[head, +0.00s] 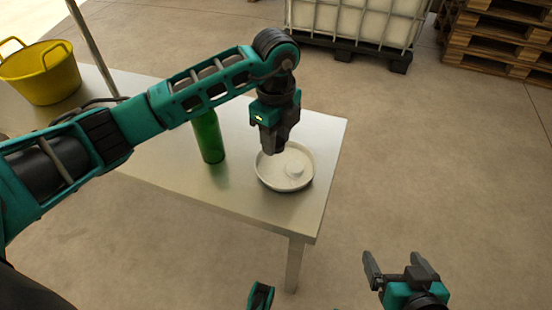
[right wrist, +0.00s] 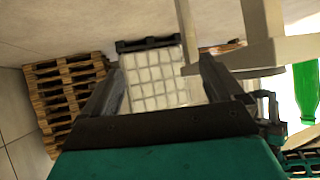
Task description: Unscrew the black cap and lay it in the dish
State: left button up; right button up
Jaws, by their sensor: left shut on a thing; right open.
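The green bottle (head: 208,137) stands upright on the table, its top hidden behind my left arm in the head view. It also shows upside down in the right wrist view (right wrist: 305,88), with no black cap visible on its narrow end. My left gripper (head: 275,150) points down over the dish's back left rim, shut on the black cap, which is hard to make out between the dark fingers. My right gripper (head: 402,262) is open and empty, off the table.
The pale table (head: 258,212) has bare room in front of the bottle. A yellow tub (head: 45,78) stands at the far left, by a thin metal post (head: 92,45). A white caged tank (head: 355,18) and wooden pallets (head: 500,42) stand on the floor behind.

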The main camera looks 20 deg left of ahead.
aim_at(276, 166)
pick_arm(q)
notch_tip(276, 166, down, 6)
jog(key=shift+r+b, duration=0.25)
jog(key=shift+b, duration=0.6)
jog(key=shift+f, duration=0.35)
jog(key=o, duration=0.9)
jog(key=shift+f, duration=0.1)
pick_arm(e)
jog(key=shift+w+a+f, duration=0.15)
jog(key=shift+a+f, duration=0.2)
jog(key=shift+f, duration=0.05)
pick_arm(q)
notch_tip(276, 166, up, 12)
jog(key=p, duration=0.3)
jog(key=shift+r+p, duration=0.2)
jog(key=shift+p, duration=0.1)
pick_arm(e)
jog(key=shift+s+d+r, duration=0.25)
jog(key=shift+d+r, duration=0.35)
jog(key=shift+r, duration=0.25)
